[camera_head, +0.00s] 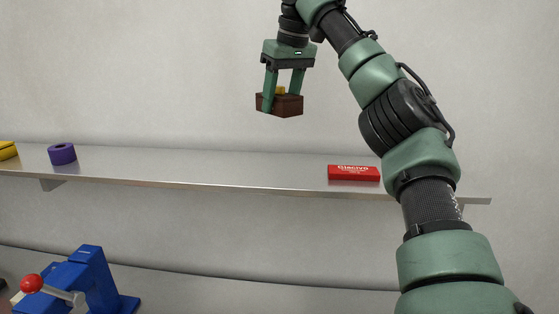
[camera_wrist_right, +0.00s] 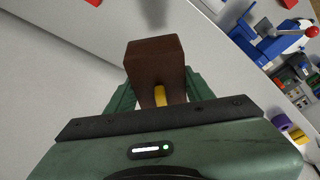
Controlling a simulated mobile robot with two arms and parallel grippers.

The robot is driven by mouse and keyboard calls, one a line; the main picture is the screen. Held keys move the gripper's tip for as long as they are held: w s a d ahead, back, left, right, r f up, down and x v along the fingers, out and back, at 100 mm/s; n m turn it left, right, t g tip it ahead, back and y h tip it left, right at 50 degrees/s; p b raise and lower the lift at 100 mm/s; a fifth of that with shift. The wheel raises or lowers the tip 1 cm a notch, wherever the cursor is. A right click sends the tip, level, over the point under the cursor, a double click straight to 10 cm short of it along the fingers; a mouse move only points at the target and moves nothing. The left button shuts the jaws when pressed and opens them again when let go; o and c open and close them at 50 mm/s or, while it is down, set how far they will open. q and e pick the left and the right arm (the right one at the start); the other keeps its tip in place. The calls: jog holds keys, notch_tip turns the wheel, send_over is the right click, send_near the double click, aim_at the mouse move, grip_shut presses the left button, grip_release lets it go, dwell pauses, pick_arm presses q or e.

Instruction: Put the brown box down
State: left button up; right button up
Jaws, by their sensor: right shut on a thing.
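The brown box (camera_head: 285,104) is a small dark brown block with a yellow piece (camera_head: 280,90) at its top, between the fingers. My right gripper (camera_head: 283,93) points down and is shut on the brown box, holding it in the air above the shelf. The right wrist view also shows the brown box (camera_wrist_right: 153,62) between the green fingers, with part of the yellow piece (camera_wrist_right: 160,96) visible. My left gripper is in neither view.
A metal wall shelf (camera_head: 240,172) runs across below the held box. It carries a red box (camera_head: 353,173), a purple ring (camera_head: 62,154) and a yellow ring (camera_head: 8,151). The middle of the shelf is clear. A blue device with a red-knobbed lever (camera_head: 95,280) stands lower left.

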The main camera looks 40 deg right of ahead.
aim_at(293, 106)
notch_tip(293, 106, down, 10)
jog(key=shift+a+f, duration=0.1)
jog(key=shift+f, duration=2.25)
jog(key=shift+f, duration=0.1)
jog(key=o, duration=1.3)
jog(key=shift+v, duration=6.15)
